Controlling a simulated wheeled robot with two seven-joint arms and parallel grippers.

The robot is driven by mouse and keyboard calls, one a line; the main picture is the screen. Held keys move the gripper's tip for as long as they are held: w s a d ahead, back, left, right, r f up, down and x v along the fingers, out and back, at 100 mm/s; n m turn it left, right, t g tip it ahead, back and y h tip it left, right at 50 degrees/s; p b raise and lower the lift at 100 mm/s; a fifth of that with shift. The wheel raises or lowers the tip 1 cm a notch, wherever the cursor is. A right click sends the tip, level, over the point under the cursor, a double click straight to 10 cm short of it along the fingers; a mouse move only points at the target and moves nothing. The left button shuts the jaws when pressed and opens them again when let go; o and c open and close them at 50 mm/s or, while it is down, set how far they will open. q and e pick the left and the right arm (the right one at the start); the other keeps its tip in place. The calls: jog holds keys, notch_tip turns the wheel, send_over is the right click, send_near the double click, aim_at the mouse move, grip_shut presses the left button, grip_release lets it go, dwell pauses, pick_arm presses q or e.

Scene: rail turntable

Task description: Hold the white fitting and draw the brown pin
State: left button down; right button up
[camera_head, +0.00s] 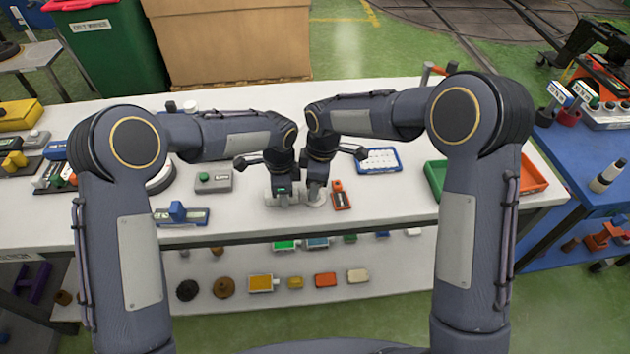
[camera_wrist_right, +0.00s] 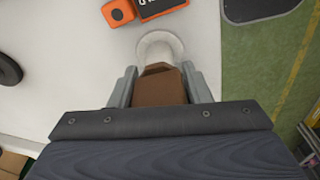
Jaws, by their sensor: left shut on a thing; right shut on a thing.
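The white fitting (camera_head: 271,198) stands on the white table at its middle, partly hidden by my grippers in the head view. My left gripper (camera_head: 282,193) is shut on it from the left. My right gripper (camera_wrist_right: 160,90) is shut on the brown pin (camera_wrist_right: 158,88), which shows between its fingers in the right wrist view. Beyond the pin is a round white base (camera_wrist_right: 160,44). In the head view my right gripper (camera_head: 315,193) is right beside the left one, and the pin is hidden there. I cannot tell whether the pin is still seated.
An orange-and-black device (camera_head: 341,196) lies just right of the grippers. A grey box (camera_head: 213,181) and a blue-and-grey device (camera_head: 181,215) are to the left. A blue-and-white tray (camera_head: 379,160) lies behind, and green (camera_head: 436,176) and red (camera_head: 534,178) bins stand right.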

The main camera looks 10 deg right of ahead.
jog(key=c, duration=0.4)
jog(key=shift+c, duration=0.2)
jog(key=shift+r, duration=0.15)
jog(key=shift+r, duration=0.1)
jog(key=shift+c, duration=0.9)
jog(key=shift+r, duration=0.15)
jog(key=shift+r, duration=0.35)
jog(key=shift+r, duration=3)
jog(key=shift+r, duration=2.5)
